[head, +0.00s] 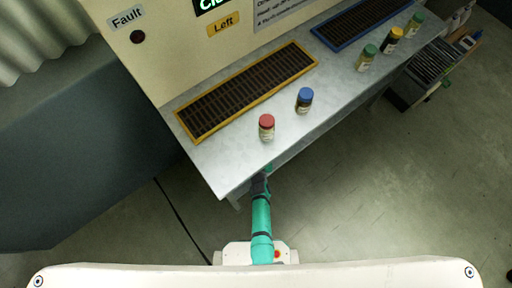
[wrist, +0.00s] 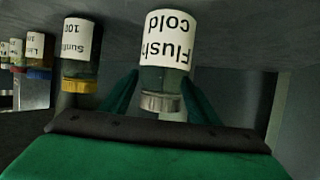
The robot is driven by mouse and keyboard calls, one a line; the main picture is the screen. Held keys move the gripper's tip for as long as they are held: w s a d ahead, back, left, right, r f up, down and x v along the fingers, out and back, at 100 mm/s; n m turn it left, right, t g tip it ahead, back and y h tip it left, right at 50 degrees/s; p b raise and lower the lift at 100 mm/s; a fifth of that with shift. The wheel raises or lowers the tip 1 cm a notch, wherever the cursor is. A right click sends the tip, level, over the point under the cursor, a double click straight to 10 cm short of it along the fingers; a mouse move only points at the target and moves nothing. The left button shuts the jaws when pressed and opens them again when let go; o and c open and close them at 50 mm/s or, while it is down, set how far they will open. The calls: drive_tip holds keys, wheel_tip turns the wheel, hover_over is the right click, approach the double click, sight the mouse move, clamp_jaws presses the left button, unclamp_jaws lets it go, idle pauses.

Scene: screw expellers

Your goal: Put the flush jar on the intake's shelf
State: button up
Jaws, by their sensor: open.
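The flush jar (wrist: 165,55) shows in the wrist view, which appears upside down. It has a white label reading "Flush cold" and a grey metal lid. It meets a grey surface at the top of that picture. I cannot make it out in the head view. My gripper (wrist: 160,103) is open, with one green finger on each side of the jar's lid end and gaps between. How deep the jar sits between the fingers is unclear. In the head view my gripper (head: 268,169) is at the front edge of the grey metal shelf (head: 335,105).
A yellow-lidded jar (wrist: 78,55) stands beside the flush jar, with several more beyond. On the metal shelf stand a red-lidded jar (head: 267,128), a blue-lidded jar (head: 304,100) and several at right. Yellow-framed (head: 250,92) and blue-framed (head: 362,22) grilles lie behind. Bare shelf separates the jar groups.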

drive_tip(key=w+a+r+v, duration=0.1)
drive_tip(key=r+v, duration=0.2)
drive_tip(key=v, duration=1.2)
drive_tip(key=w+r+v, duration=0.2)
drive_tip(key=r+v, duration=0.2)
drive_tip(key=v, duration=1)
drive_tip(key=s+a+r+t, duration=0.1)
drive_tip(key=s+r, duration=0.3)
drive_tip(key=r, duration=0.7)
drive_tip(key=s+a+r+t+h, duration=0.1)
drive_tip(key=s+r, duration=0.4)
drive_tip(key=r, duration=0.6)
drive_tip(key=shift+m, duration=0.4)
